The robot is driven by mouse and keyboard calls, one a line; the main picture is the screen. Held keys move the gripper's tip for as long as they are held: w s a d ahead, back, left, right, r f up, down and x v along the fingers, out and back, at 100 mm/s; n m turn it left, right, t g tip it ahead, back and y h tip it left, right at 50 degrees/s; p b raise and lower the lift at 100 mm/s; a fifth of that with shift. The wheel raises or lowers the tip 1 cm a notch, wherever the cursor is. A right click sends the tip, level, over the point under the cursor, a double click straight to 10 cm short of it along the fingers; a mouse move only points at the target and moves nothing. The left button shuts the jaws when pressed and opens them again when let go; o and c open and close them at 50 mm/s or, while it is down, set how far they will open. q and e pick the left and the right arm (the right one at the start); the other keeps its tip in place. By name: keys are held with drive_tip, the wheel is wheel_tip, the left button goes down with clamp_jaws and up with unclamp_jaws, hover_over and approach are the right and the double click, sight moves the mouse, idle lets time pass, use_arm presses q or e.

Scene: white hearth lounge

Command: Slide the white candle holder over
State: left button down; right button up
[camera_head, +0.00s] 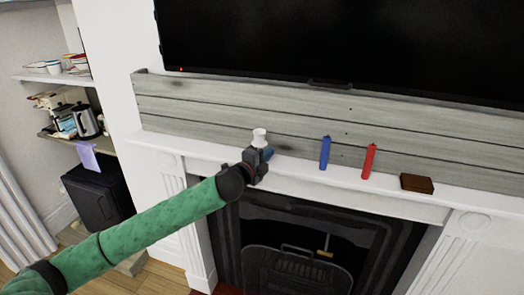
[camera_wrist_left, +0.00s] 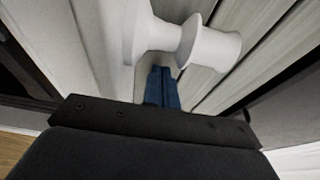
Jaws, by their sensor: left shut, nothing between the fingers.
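The white candle holder (camera_head: 259,137) stands upright on the white mantel shelf, towards its left part, in front of the grey plank backing. My left gripper (camera_head: 268,154) is at the mantel just in front of and below the holder in the head view. Its blue fingers (camera_wrist_left: 163,88) are together and empty, with their tips close to the holder's narrow middle. I cannot tell whether they touch it. My right gripper is not in view.
A blue candle (camera_head: 325,153), a red candle (camera_head: 369,161) and a brown box (camera_head: 417,183) stand on the mantel (camera_head: 208,149) to the right. Free shelf lies between holder and blue candle. A black television (camera_head: 350,45) hangs above; the fireplace (camera_head: 290,245) is below.

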sight(217, 156)
use_arm(q)
drive_tip(key=shift+w+a, duration=0.2)
drive_tip(key=shift+a, duration=0.45)
drive_tip(key=shift+a+p, duration=0.15)
drive_tip(key=shift+p, duration=0.15)
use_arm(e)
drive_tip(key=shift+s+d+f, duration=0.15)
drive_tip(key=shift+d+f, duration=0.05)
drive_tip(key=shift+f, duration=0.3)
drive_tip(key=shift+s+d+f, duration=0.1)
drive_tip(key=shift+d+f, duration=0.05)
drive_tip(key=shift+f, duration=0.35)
use_arm(q)
drive_tip(key=shift+a, duration=0.1)
drive_tip(key=w+a, duration=0.1)
drive_tip(key=a, duration=0.3)
drive_tip(key=w+a, duration=0.1)
drive_tip(key=a, duration=0.4)
drive_tip(key=w+a, duration=0.2)
drive_tip(key=a, duration=0.3)
drive_tip(key=shift+a+p, duration=0.25)
drive_tip(key=shift+p, duration=0.1)
drive_tip(key=shift+a, duration=0.4)
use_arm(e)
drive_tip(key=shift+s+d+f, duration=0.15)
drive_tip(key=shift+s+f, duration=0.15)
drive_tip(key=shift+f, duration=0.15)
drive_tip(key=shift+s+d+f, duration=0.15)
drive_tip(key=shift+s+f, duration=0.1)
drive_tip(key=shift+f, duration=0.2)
